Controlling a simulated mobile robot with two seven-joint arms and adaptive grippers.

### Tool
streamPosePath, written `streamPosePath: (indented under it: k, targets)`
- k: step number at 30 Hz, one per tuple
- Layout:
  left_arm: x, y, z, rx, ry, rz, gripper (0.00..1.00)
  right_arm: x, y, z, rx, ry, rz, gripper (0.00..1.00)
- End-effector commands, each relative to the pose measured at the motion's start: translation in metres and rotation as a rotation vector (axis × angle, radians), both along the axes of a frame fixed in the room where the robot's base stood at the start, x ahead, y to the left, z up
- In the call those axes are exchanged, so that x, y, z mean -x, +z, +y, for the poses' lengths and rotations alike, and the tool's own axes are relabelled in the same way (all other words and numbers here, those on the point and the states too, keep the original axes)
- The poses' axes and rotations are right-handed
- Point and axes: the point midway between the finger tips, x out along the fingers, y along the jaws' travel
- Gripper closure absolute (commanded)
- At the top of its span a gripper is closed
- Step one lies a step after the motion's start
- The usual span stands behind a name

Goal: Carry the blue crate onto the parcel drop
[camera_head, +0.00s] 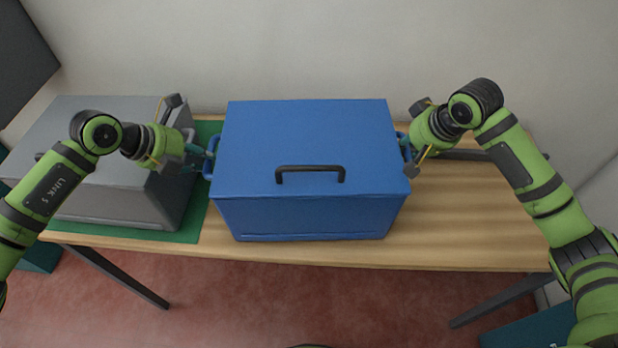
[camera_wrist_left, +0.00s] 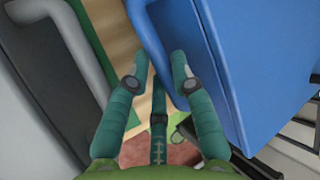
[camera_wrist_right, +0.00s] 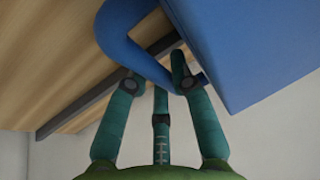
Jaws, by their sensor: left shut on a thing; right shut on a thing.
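The blue crate (camera_head: 312,150) has a closed lid with a black handle and a blue loop handle on each side. It stands level at the middle of the table. My left gripper (camera_head: 200,158) is shut on its left loop handle, which passes between the fingers in the left wrist view (camera_wrist_left: 150,45). My right gripper (camera_head: 408,150) is shut on the right loop handle, also seen in the right wrist view (camera_wrist_right: 130,45). A green mat (camera_head: 205,130), perhaps the parcel drop, lies left of the crate. I cannot tell whether the crate touches the table.
A grey crate (camera_head: 110,190) with a dark handle stands on the green mat, close to my left gripper. A wall (camera_head: 300,50) rises behind, and a dark bar lies near the right back.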

Motion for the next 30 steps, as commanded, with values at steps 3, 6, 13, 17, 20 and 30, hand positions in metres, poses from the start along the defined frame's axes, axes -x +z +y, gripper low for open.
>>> streamPosePath:
  k: [3,6,13,17,20,30]
  targets:
    - [-0.002,0.013,0.000,0.004,0.001,-0.009,1.00,-0.001,0.012,0.000,-0.001,0.000,-0.007,1.00]
    - [-0.002,0.022,0.000,0.004,0.001,-0.009,1.00,-0.001,0.021,0.000,-0.001,0.000,-0.007,1.00]
    - [-0.002,0.043,0.000,0.003,0.001,-0.009,1.00,-0.001,0.042,0.000,-0.001,0.000,-0.007,1.00]
    - [-0.002,0.050,0.000,0.003,0.001,-0.009,1.00,-0.001,0.049,0.000,-0.001,0.001,-0.006,1.00]
    - [-0.002,0.052,0.000,0.003,0.001,-0.009,1.00,-0.001,0.051,0.000,-0.001,0.001,-0.006,1.00]
    - [-0.002,0.051,0.000,0.003,0.000,-0.009,1.00,-0.001,0.050,0.000,0.000,0.001,-0.006,1.00]
